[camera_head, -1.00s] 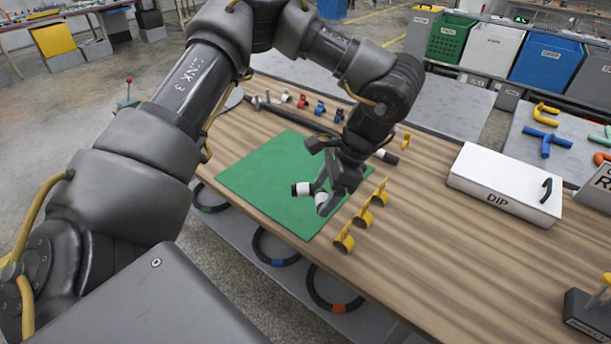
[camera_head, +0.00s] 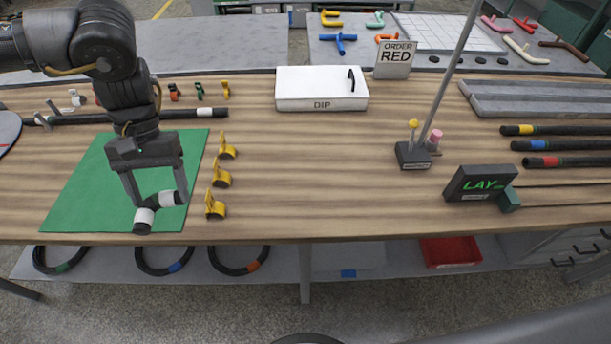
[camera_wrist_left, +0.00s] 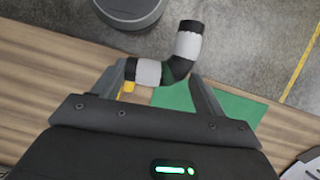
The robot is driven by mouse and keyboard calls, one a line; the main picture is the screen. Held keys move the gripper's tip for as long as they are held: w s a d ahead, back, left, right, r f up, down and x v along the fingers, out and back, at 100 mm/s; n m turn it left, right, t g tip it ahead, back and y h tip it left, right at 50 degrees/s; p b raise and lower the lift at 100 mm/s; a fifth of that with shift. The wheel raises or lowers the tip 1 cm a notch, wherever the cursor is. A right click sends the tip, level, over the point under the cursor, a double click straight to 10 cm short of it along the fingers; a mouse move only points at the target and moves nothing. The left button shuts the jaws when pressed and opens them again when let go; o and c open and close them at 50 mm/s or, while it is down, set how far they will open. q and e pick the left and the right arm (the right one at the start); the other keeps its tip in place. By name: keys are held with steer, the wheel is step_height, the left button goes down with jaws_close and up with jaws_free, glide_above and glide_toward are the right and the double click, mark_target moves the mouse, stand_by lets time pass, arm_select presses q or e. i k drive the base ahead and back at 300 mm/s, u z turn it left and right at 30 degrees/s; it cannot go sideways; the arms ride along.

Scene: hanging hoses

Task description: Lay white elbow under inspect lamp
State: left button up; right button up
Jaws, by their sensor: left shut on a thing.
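The white elbow (camera_head: 145,216) is a black bent hose piece with white bands near its ends. My left gripper (camera_head: 160,192) is shut on it and holds it over the front part of the green mat (camera_head: 85,190); the height above the mat is hard to tell. In the left wrist view the elbow (camera_wrist_left: 187,46) sits between the fingers (camera_wrist_left: 158,74), one end sticking out beyond them. A slanted pole (camera_head: 450,75) on a dark base (camera_head: 412,156) stands right of centre; its top is out of view, so I cannot tell if it carries the inspect lamp. My right gripper is not in view.
Yellow clips (camera_head: 221,178) stand along the mat's right side. A white DIP tray (camera_head: 322,92) and an ORDER RED sign (camera_head: 394,60) are at the back. A LAY display (camera_head: 480,183) stands at the right. The wooden table (camera_head: 320,180) is clear between the clips and pole.

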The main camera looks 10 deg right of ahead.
mark_target(320, 185)
steer(key=u, duration=0.95)
steer(key=k, duration=1.35)
steer(key=z, duration=1.8)
steer(key=i, duration=0.5)
